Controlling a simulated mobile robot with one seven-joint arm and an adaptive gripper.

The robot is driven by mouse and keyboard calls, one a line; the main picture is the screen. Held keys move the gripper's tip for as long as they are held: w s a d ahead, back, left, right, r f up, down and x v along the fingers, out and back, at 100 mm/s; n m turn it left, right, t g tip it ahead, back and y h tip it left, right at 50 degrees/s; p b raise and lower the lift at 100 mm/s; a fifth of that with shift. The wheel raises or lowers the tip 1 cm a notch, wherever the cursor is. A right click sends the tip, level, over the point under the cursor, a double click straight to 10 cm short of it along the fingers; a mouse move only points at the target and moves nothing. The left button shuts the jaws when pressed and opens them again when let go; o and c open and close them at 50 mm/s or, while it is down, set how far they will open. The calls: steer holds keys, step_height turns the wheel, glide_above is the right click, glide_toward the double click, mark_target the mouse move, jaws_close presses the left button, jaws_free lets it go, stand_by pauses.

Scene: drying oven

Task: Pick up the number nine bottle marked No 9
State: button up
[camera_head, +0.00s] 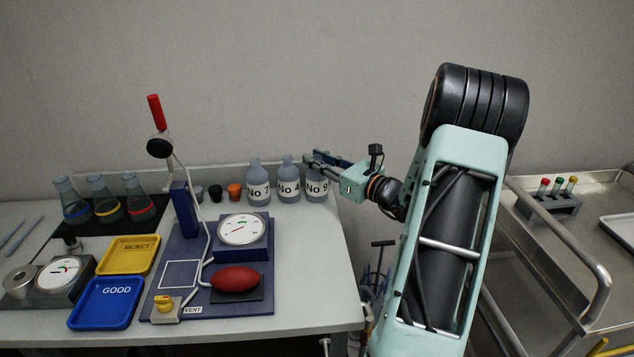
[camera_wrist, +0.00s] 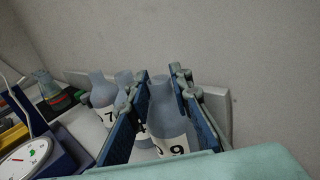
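The bottle marked No 9 (camera_head: 317,190) stands upright at the right end of a row of grey-blue bottles near the table's back right corner. In the wrist view the No 9 bottle (camera_wrist: 166,115) is between the two blue-padded fingers, with gaps showing beside it. My gripper (camera_head: 312,160) is open around the bottle's upper part; in the head view it covers the bottle's top. The No 4 bottle (camera_head: 288,185) stands just left of it, partly hidden behind the left finger in the wrist view. The No 7 bottle (camera_head: 258,187) is further left.
Small black and orange caps (camera_head: 234,191) sit left of the bottles. A blue gauge stand (camera_head: 243,250) with a red bulb (camera_head: 237,279) is in front. Yellow (camera_head: 150,241) and blue trays (camera_head: 105,318) lie left. A metal cart (camera_head: 545,250) stands right.

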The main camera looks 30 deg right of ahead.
jaws_close()
steer(key=shift+r, duration=0.1)
